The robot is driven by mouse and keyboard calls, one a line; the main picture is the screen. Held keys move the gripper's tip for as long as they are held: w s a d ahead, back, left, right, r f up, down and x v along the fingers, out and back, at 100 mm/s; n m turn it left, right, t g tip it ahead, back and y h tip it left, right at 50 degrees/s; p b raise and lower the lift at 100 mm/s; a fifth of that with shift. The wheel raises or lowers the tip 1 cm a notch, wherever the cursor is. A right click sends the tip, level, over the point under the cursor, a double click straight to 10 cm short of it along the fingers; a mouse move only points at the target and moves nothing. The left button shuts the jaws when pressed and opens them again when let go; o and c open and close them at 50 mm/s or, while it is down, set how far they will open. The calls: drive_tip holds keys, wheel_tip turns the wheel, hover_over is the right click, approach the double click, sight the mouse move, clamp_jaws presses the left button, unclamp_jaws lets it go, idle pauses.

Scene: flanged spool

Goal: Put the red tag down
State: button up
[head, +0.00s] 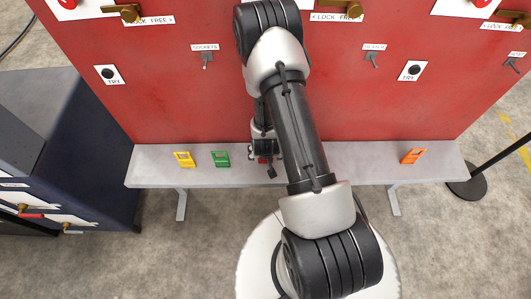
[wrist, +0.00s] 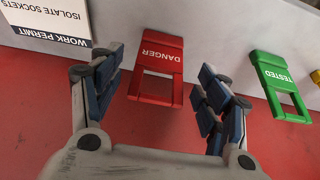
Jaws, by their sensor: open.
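The red tag (wrist: 160,70), marked DANGER, stands at the line where the grey shelf (wrist: 220,40) meets the red panel, its looped end toward the panel. In the wrist view it sits between my gripper's (wrist: 157,84) two spread fingers, with a gap on each side. In the head view my gripper (head: 265,150) is low at the shelf, and only a small bit of red (head: 262,160) shows under it. My arm hides most of that spot.
A green tag (wrist: 280,85), marked TESTED, stands beside the red one. In the head view a yellow tag (head: 184,159) is further left and an orange tag (head: 413,156) far right. A work permit card (wrist: 48,20) is near my left finger. The red panel (head: 170,100) rises behind.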

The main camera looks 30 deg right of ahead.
drive_tip(key=s+a+r+n+y+p, duration=0.1)
drive_tip(key=a+r, duration=0.2)
drive_tip(key=r, duration=0.8)
drive_tip(key=a+r+n, duration=0.1)
drive_tip(key=a+r, duration=0.3)
drive_tip(key=r, duration=0.7)
drive_tip(key=s+a+r+n+y+p, duration=0.1)
drive_tip(key=a+r, duration=0.2)
drive_tip(key=r, duration=0.8)
drive_tip(key=s+a+r+n, duration=0.3)
drive_tip(key=s+a+r, duration=0.1)
drive_tip(key=s+r, duration=0.9)
drive_tip(key=s, duration=0.3)
drive_tip(key=shift+s+t, duration=0.3)
drive_tip(key=shift+r, duration=0.1)
